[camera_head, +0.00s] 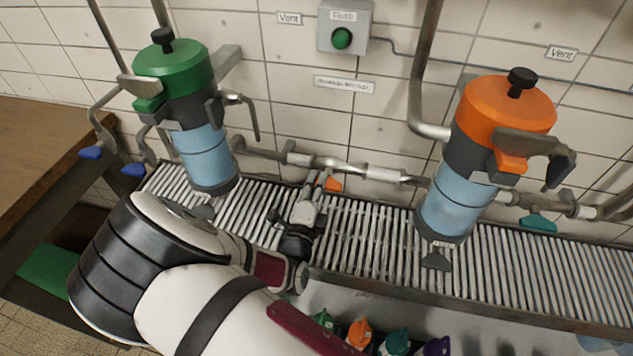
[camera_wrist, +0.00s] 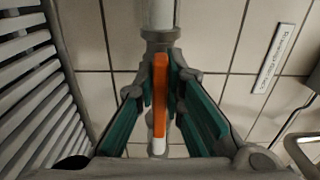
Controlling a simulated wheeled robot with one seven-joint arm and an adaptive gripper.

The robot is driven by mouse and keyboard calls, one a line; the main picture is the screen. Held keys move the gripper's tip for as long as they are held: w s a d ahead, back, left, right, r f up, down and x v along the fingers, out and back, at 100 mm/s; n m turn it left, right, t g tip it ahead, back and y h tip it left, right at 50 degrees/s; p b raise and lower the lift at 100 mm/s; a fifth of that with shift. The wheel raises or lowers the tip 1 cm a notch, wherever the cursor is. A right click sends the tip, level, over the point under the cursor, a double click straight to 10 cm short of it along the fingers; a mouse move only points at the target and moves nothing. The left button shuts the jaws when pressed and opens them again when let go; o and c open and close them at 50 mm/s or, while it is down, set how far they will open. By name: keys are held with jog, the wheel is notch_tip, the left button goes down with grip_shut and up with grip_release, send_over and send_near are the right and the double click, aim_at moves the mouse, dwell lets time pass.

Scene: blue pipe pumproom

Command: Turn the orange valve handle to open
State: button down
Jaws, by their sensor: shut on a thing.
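The orange valve handle (camera_head: 332,184) sits on the grey horizontal pipe (camera_head: 350,168) between the two filter housings. In the wrist view the orange handle (camera_wrist: 160,88) stands between my fingers, with a pale tip at its lower end. My gripper (camera_head: 318,180) reaches the pipe from the front, above the slatted grate. In the wrist view my gripper (camera_wrist: 160,85) has its teal-padded fingers closed around the handle's sides. The fingers hide part of the handle in the head view.
A green-topped housing (camera_head: 175,65) stands left and an orange-topped housing (camera_head: 505,110) right. The slatted grate (camera_head: 375,240) runs below the pipe. A teal handle (camera_head: 538,223) is on the right pipe and blue handles (camera_head: 92,152) are at left. A switch box (camera_head: 345,25) is on the tiled wall.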

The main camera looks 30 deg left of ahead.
aim_at(316, 183)
jog(key=shift+s+f, duration=0.15)
jog(key=shift+f, duration=0.05)
jog(key=c, duration=1.7)
grip_release()
jog(key=shift+r, duration=0.1)
jog(key=shift+r, duration=0.1)
notch_tip(316, 183, up, 10)
jog(key=shift+f, duration=0.1)
